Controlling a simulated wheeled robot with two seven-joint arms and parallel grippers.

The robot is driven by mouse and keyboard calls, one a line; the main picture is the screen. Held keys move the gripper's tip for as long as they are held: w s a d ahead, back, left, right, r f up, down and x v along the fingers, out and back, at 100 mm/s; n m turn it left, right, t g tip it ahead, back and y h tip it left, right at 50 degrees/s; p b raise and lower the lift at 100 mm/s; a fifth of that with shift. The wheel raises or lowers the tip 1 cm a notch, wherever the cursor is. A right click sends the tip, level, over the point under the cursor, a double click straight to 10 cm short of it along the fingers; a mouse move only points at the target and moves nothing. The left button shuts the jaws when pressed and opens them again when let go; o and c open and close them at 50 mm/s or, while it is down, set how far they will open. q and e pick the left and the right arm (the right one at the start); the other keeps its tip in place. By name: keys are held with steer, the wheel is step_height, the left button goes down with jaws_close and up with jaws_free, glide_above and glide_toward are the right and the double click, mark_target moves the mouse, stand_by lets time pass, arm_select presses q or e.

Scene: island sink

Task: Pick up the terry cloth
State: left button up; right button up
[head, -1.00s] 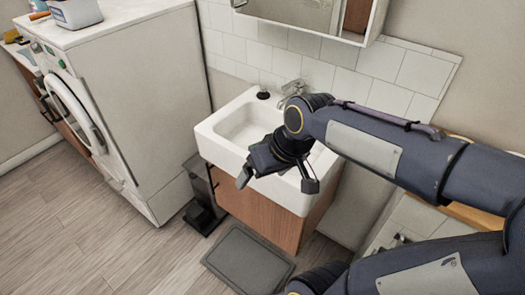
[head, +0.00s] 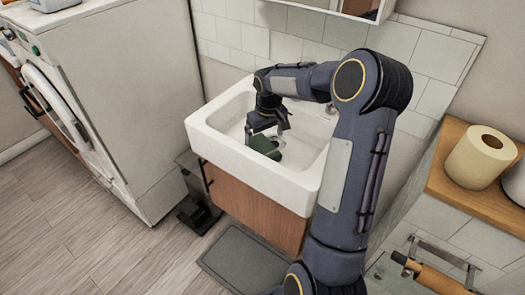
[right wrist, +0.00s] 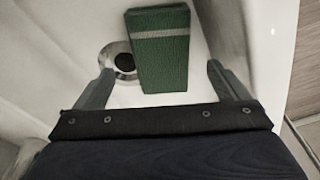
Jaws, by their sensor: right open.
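The terry cloth (right wrist: 160,50) is green with a pale stripe and lies folded in the sink basin, partly over the round drain. In the head view the green cloth (head: 266,147) shows below my right gripper (head: 265,132), which partly hides it. In the right wrist view my right gripper (right wrist: 168,84) is open and empty. Its two fingers stand apart, one to each side of the cloth's near end. The cloth lies beyond and between the fingertips. I cannot tell how far above the cloth the fingers are. My left gripper is not in view.
The white sink (head: 230,150) has raised walls around the basin, with the drain (right wrist: 122,58) beside the cloth. A washing machine (head: 110,110) stands at the left. A wooden shelf (head: 450,185) with toilet paper (head: 480,157) is at the right. A pedal bin (head: 197,200) stands beside the cabinet.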

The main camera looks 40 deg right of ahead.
mark_target(263, 146)
steer(key=f, duration=0.2)
steer(key=w+f, duration=0.1)
steer(key=f, duration=0.2)
steer(key=shift+f, duration=0.35)
steer(key=c, duration=1.1)
steer(key=shift+c, duration=0.2)
steer(key=shift+r, duration=0.1)
step_height(263, 146, up, 18)
steer(key=p, duration=0.1)
steer(key=shift+p, duration=0.3)
